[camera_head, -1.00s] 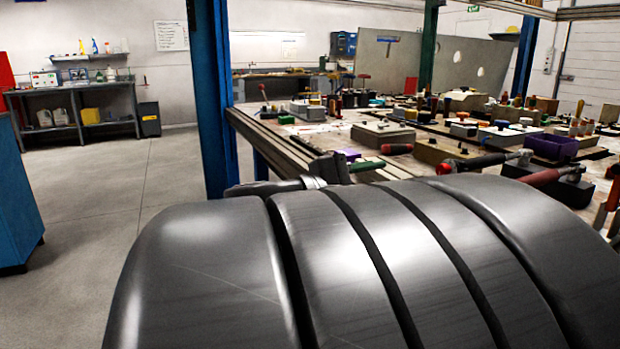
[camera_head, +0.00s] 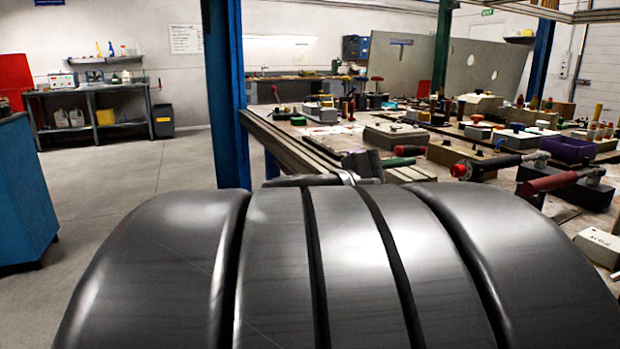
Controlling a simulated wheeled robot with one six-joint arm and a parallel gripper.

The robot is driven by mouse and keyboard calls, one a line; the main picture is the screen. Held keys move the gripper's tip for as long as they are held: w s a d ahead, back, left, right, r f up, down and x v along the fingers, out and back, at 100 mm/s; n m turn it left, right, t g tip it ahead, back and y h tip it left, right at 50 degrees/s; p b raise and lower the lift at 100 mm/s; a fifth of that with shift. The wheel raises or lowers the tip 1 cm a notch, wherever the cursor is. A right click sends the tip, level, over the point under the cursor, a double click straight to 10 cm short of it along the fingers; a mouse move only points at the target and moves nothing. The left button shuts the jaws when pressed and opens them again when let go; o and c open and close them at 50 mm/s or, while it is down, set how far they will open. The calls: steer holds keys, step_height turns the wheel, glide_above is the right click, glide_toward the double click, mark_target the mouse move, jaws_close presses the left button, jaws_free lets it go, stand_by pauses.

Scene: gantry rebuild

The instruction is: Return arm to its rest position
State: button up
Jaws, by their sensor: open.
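A large dark, ribbed, curved part of my own body fills the lower half of the view, close to the camera. My gripper does not show clearly anywhere, so its fingers and whatever lies between them cannot be seen. The near edge of the workbench (camera_head: 290,150) and part of the floor are hidden behind the dark curved part.
The cluttered workbench holds a purple bin (camera_head: 567,149), a red-handled tool (camera_head: 487,166) and a pale block (camera_head: 598,243). A blue post (camera_head: 226,100) stands at its left corner. A blue cabinet (camera_head: 28,195) is at far left. Grey floor (camera_head: 140,175) between them is clear.

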mark_target(454, 171)
steer(key=shift+b+x, duration=1.25)
steer(key=shift+x, duration=3.5)
